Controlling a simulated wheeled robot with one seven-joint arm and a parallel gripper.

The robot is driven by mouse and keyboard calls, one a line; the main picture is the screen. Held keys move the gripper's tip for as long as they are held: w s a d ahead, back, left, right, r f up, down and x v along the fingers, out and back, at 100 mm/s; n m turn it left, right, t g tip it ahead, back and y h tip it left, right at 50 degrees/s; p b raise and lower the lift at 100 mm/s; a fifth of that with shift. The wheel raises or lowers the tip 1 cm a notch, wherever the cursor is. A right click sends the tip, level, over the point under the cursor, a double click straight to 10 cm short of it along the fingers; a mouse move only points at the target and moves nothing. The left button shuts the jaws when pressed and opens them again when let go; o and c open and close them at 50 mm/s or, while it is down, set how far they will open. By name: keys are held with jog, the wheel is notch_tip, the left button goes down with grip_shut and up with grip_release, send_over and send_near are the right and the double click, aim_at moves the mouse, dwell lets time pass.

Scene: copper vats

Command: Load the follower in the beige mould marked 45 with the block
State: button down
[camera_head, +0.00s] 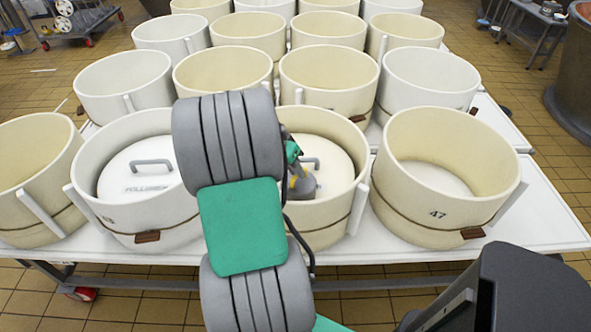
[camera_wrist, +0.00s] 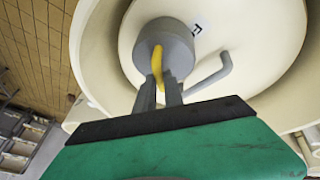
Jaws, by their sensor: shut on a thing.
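My gripper (camera_wrist: 160,92) is shut on the yellow handle of the grey round block (camera_wrist: 172,48). In the head view the block (camera_head: 303,188) shows beside my arm, over the white follower (camera_head: 336,160). The follower (camera_wrist: 250,50), with its grey bent handle, lies inside the beige mould (camera_head: 330,236) at front centre. In the wrist view the block is beside that handle, off the follower's middle. I cannot tell whether it touches the follower. My arm hides much of this mould and any number on its front. The mould's rim also shows in the wrist view (camera_wrist: 92,62).
A white mould (camera_head: 130,222) with another handled follower (camera_head: 140,170) stands to the left. An empty beige mould marked 47 (camera_head: 440,215) stands to the right. Several more empty moulds fill the white table (camera_head: 545,215) behind. A large vat stands at the far right.

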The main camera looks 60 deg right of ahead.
jog(key=c, duration=1.4)
grip_release()
jog(key=shift+o, duration=0.2)
jog(key=shift+f, duration=0.1)
notch_tip(320, 180, up, 7)
jog(key=p, duration=0.5)
jog(key=shift+r, duration=0.2)
jog(key=shift+f, duration=0.1)
